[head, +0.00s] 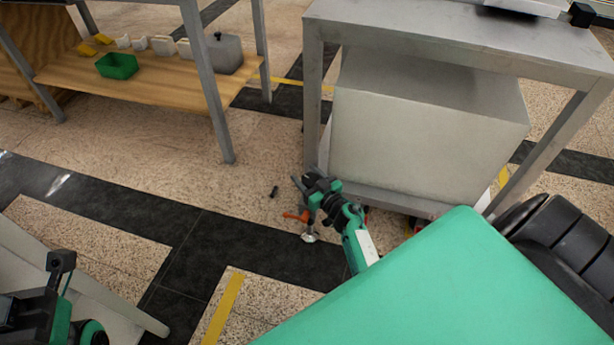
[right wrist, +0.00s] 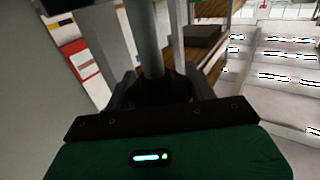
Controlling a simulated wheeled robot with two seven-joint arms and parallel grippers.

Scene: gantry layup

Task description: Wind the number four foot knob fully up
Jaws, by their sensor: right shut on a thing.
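My right gripper (head: 318,188) is down near the floor at the bottom of the front left leg of a grey metal frame (head: 313,110). In the right wrist view, its two dark fingers (right wrist: 158,95) are closed around a black knob (right wrist: 160,84) at the base of a grey post (right wrist: 145,40). No number shows on the knob. A silvery foot pad (head: 309,237) and an orange lever (head: 295,216) show beside and below the gripper in the head view. My left gripper (head: 62,262) is at the lower left, its fingers not clear.
A large pale box (head: 425,130) stands inside the frame. A small dark piece (head: 274,191) lies on the floor left of the gripper. A wooden shelf (head: 150,88) at the upper left holds a green bin (head: 117,66). Floor between them is open.

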